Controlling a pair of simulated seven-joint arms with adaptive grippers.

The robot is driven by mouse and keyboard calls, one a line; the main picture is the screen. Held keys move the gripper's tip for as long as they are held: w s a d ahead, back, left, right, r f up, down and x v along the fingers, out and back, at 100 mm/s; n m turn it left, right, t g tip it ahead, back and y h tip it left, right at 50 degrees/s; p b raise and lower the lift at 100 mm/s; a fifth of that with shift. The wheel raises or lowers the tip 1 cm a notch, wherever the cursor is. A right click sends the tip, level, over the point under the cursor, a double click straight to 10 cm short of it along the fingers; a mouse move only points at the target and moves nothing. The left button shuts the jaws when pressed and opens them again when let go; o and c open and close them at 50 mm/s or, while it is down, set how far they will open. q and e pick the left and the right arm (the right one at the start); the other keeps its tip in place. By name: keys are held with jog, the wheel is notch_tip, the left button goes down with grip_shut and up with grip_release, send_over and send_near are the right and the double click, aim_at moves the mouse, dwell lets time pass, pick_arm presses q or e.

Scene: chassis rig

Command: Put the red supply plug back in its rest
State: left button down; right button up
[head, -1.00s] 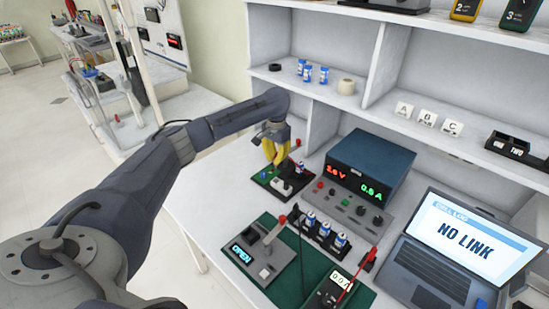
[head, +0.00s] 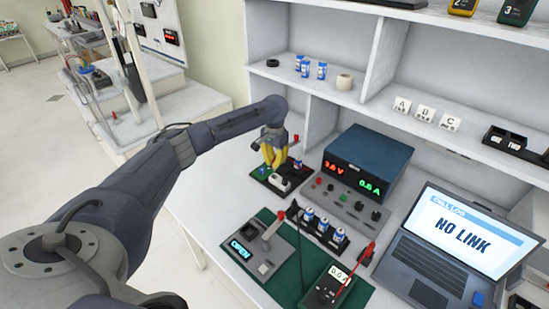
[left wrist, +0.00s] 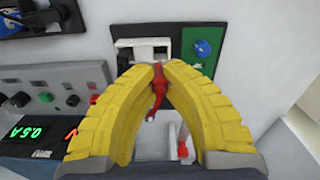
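The red plug (left wrist: 157,88) is between the yellow fingertips of my left gripper (left wrist: 158,68) in the left wrist view. Both tips come together at its upper part and appear shut on it. In the head view my left gripper (head: 273,158) is low over the small dark board (head: 262,174) left of the power supply; the plug is not clear there. The board has a white block (left wrist: 143,48) and a green part with a blue knob (left wrist: 203,48). I cannot tell which part is the plug's rest. My right gripper is not in view.
The power supply (head: 368,158) stands close to the right of my left gripper. In front are a switch unit (head: 258,245), a rack of blue-and-white cells (head: 318,228), a meter (head: 328,287) and a laptop (head: 440,240). A shelf (head: 335,93) rises behind.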

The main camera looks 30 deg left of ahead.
aim_at(274, 160)
pick_arm(q)
jog(key=shift+f, duration=0.9)
jog(key=shift+f, duration=2.05)
dwell(1.1)
jog(key=c, duration=1.5)
grip_release()
notch_tip(274, 160, up, 12)
jog(key=shift+f, duration=0.1)
jog(key=shift+a, duration=0.1)
